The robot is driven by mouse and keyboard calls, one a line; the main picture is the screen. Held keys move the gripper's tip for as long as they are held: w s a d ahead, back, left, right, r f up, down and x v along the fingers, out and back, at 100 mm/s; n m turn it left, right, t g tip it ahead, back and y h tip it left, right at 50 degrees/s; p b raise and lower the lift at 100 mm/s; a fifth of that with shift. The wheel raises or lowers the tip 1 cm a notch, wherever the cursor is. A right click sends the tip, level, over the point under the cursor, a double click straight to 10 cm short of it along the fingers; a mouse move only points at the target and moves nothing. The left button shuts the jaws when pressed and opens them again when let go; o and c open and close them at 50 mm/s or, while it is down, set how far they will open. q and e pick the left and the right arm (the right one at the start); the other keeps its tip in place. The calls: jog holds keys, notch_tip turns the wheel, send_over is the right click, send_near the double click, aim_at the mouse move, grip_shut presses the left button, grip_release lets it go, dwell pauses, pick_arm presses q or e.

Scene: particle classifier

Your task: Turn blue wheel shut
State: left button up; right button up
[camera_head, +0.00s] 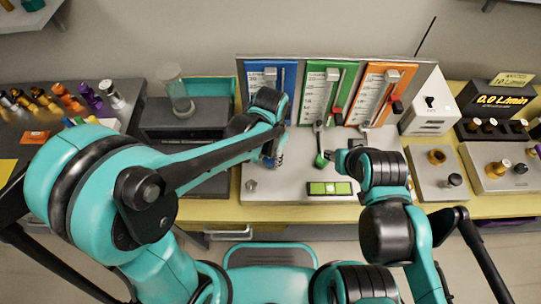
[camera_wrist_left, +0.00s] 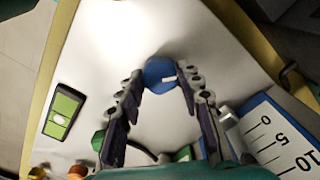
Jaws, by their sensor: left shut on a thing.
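The blue wheel (camera_wrist_left: 160,70) shows in the left wrist view, round, with a small white mark, between the fingertips of my left gripper (camera_wrist_left: 165,80). The fingers are shut on it from both sides. In the head view my left gripper (camera_head: 272,158) points down at the pale panel base (camera_head: 262,196), below the blue scale panel (camera_head: 255,80); the arm and gripper mostly hide the wheel there. My right gripper (camera_head: 338,158) is near the green wheel (camera_head: 320,161); I cannot tell whether its fingers are open or shut.
Green (camera_head: 316,72) and orange (camera_head: 376,84) scale panels stand beside the blue one. A green level (camera_head: 329,188) lies at the base's front. A white switch box (camera_head: 428,104) and a flow display (camera_head: 500,101) stand right. A clear cylinder (camera_head: 176,90) stands left.

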aim_at(270, 159)
pick_arm(q)
jog(key=m, duration=0.4)
jog(key=shift+m, duration=0.3)
jog(key=m, duration=0.4)
jog(key=shift+m, duration=0.3)
jog(key=o, duration=1.1)
jog(key=shift+o, duration=0.2)
notch_tip(270, 159, up, 12)
